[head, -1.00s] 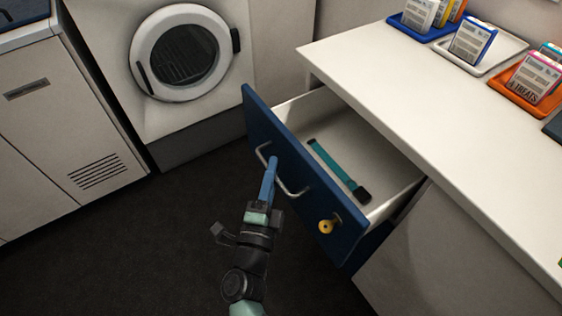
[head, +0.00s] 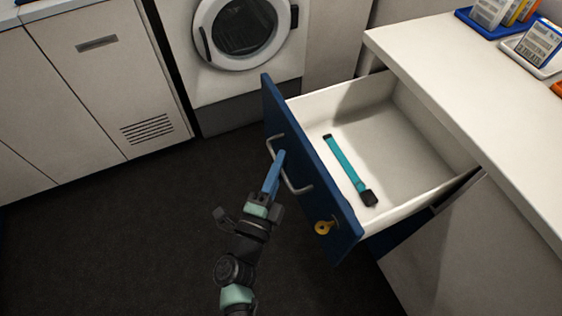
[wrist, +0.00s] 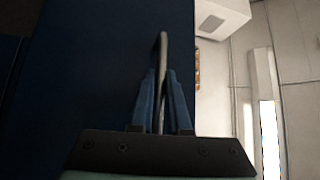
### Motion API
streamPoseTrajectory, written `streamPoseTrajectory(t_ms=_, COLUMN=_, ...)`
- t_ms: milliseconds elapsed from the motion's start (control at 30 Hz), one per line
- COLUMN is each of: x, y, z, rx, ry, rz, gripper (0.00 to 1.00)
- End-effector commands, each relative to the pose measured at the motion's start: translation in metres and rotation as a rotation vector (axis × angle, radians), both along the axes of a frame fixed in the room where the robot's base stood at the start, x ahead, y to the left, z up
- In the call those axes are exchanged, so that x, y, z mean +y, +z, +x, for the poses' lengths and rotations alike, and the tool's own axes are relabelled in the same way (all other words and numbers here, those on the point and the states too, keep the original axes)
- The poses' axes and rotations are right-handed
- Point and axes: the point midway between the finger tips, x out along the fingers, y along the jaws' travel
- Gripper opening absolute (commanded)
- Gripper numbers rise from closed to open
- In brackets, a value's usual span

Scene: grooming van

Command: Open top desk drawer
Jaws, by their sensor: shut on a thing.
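The top desk drawer (head: 312,165) has a blue front and stands well out from the white desk, its light interior showing. A curved metal handle (head: 299,189) is fixed to the front. My gripper (head: 280,155) is at the handle, with its blue fingers on it. In the wrist view, the fingers of my gripper (wrist: 162,90) are shut on either side of the handle (wrist: 163,45), against the dark blue drawer front (wrist: 95,65). A yellow key or lock piece (head: 325,227) sits near the front's right end.
A teal tool with dark ends (head: 347,165) lies in the drawer. The white desk top (head: 450,75) carries trays of packets (head: 530,50) at the upper right. A white front-loading machine (head: 240,25) and cabinets (head: 95,85) stand behind. The dark floor (head: 130,240) at left is clear.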

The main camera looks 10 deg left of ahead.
Motion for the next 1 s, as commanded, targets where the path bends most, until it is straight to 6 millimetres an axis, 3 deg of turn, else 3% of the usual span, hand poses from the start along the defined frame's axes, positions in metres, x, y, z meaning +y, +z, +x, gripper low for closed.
streamPoseTrajectory(t_ms=133, x=-0.001, y=-0.001, z=0.000, rx=0.002, ry=-0.001, rz=0.000, gripper=0.00)
streamPoseTrajectory(t_ms=167, x=-0.001, y=-0.001, z=0.000, rx=0.002, ry=-0.001, rz=0.000, gripper=0.17)
streamPoseTrajectory(t_ms=333, x=-0.001, y=-0.001, z=0.000, rx=0.002, ry=-0.001, rz=0.000, gripper=0.45)
streamPoseTrajectory(t_ms=700, x=0.000, y=-0.001, z=-0.006, rx=0.002, ry=0.000, rz=0.000, gripper=0.45)
streamPoseTrajectory(t_ms=867, x=0.004, y=-0.005, z=-0.031, rx=0.004, ry=0.000, rz=0.001, gripper=0.45)
streamPoseTrajectory(t_ms=1000, x=0.009, y=-0.011, z=-0.063, rx=0.006, ry=0.001, rz=0.002, gripper=0.45)
